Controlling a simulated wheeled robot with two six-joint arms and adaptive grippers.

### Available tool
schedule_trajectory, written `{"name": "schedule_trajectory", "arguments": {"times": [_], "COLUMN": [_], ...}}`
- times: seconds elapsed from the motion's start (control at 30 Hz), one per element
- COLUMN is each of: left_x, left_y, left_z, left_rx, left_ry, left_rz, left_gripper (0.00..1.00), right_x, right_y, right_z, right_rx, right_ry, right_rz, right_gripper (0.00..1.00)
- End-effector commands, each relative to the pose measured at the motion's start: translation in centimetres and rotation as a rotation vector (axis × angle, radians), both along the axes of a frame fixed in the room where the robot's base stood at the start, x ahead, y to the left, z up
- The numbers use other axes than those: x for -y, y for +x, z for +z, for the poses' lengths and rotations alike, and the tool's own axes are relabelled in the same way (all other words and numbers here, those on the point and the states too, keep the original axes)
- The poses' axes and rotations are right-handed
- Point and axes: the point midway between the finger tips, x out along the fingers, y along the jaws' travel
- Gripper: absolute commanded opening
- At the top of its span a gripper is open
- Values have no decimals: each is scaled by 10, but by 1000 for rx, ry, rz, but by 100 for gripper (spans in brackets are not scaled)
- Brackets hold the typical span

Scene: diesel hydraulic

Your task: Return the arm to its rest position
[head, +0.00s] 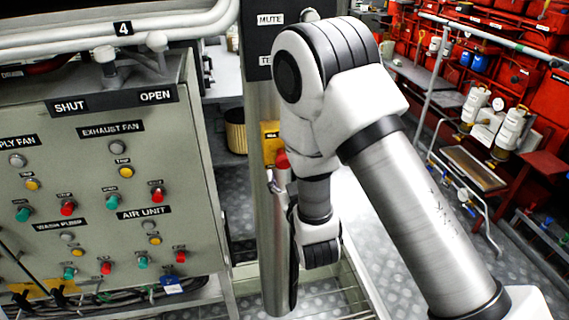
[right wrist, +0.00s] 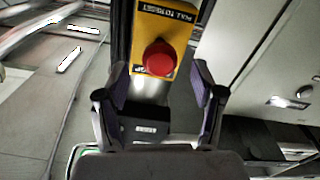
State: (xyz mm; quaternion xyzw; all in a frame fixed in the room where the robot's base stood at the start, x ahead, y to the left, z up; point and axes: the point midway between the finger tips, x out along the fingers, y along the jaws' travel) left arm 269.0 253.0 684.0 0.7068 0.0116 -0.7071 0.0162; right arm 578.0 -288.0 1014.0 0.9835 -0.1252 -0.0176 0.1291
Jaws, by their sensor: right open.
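My right arm comes in from the lower right in the head view and bends down at its wrist. My right gripper (head: 281,196) is partly hidden behind its own wrist links there. In the right wrist view, the gripper (right wrist: 162,88) is open, with its two dark fingers apart and nothing between them. Ahead of the fingers is a red push button (right wrist: 159,58) on a yellow box (right wrist: 165,22) labelled "PULL TO RESET". The button (head: 282,159) and box (head: 270,135) also show in the head view, on a grey post. My left gripper is not in view.
A grey control panel (head: 100,205) with coloured buttons stands left of the post (head: 262,225). White pipes (head: 150,22) run above it. Red machinery (head: 530,100) fills the far right. Metal plate floor (head: 400,275) shows between.

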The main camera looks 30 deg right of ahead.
Motion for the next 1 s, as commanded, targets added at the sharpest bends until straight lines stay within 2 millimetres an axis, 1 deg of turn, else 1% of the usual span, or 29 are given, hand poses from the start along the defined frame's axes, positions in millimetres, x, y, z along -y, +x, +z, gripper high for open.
{"name": "schedule_trajectory", "arguments": {"times": [0.03,0.1,0.2,0.67,0.73,0.77,0.83,0.87,0.9,0.97,1.0], "left_x": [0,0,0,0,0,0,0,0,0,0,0], "left_y": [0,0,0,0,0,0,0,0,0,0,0], "left_z": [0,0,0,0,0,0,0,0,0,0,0], "left_rx": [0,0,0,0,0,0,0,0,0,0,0], "left_ry": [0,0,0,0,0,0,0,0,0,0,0], "left_rz": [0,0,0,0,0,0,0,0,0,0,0], "left_gripper": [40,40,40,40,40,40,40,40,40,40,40], "right_x": [-3,-6,-8,-8,-8,-7,-2,0,4,6,7], "right_y": [-10,-21,-29,-31,-32,-34,-41,-47,-56,-75,-91], "right_z": [0,0,0,0,-7,-14,-42,-59,-86,-132,-165], "right_rx": [-3,-2,-1,0,-14,-28,-88,-124,-185,-317,-420], "right_ry": [-4,-2,-1,0,0,1,10,17,30,68,102], "right_rz": [3,3,1,0,0,-2,-14,-21,-26,-29,-30], "right_gripper": [67,67,67,67,67,67,67,67,67,67,67]}}
